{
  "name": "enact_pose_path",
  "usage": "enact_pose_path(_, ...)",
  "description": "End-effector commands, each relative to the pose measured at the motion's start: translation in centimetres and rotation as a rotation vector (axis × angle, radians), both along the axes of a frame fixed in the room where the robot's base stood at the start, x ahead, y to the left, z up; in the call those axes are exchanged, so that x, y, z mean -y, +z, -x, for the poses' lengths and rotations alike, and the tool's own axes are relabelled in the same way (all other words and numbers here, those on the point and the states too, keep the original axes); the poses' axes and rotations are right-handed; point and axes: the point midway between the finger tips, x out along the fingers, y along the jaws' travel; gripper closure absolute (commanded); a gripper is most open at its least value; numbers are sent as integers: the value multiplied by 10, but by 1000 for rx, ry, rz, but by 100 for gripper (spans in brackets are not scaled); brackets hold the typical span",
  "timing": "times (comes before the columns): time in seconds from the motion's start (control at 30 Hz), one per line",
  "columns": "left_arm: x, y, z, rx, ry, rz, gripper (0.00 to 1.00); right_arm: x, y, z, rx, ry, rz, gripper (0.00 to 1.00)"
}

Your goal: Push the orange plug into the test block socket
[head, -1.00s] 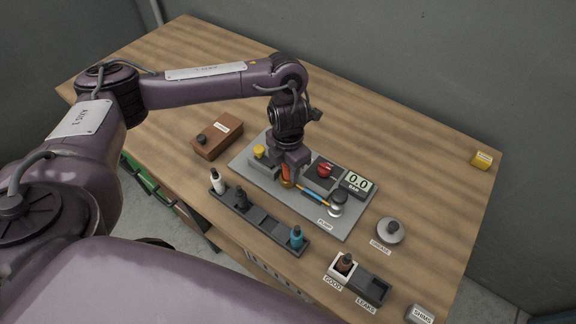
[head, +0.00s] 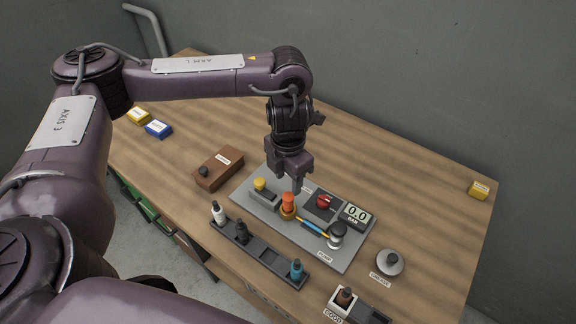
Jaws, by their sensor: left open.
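The orange plug (head: 288,201) stands upright on a brass-coloured socket (head: 288,214) on the grey test plate (head: 340,258). From this angle I cannot tell how deep it sits. My left gripper (head: 288,180) is open and empty, just above and behind the plug, pointing down. A gap to the plug's top is hard to judge. My right gripper is not in view.
On the plate are a yellow knob (head: 260,184), a red knob (head: 323,201), a gauge (head: 356,214) reading 0.0 and a pump (head: 337,233) with a blue-yellow hose. A brown box (head: 219,167) stands left.

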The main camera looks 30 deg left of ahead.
Motion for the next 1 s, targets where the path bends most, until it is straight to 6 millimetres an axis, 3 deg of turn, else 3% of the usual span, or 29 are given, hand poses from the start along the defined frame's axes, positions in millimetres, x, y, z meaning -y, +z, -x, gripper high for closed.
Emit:
enact_pose_path(0.1,0,17,-1,4,0,-2,54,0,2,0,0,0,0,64)
enact_pose_path(0.3,0,29,0,0,0,-1,54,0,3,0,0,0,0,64)
enact_pose_path(1.0,0,30,0,-1,1,0,54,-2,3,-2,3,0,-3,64)
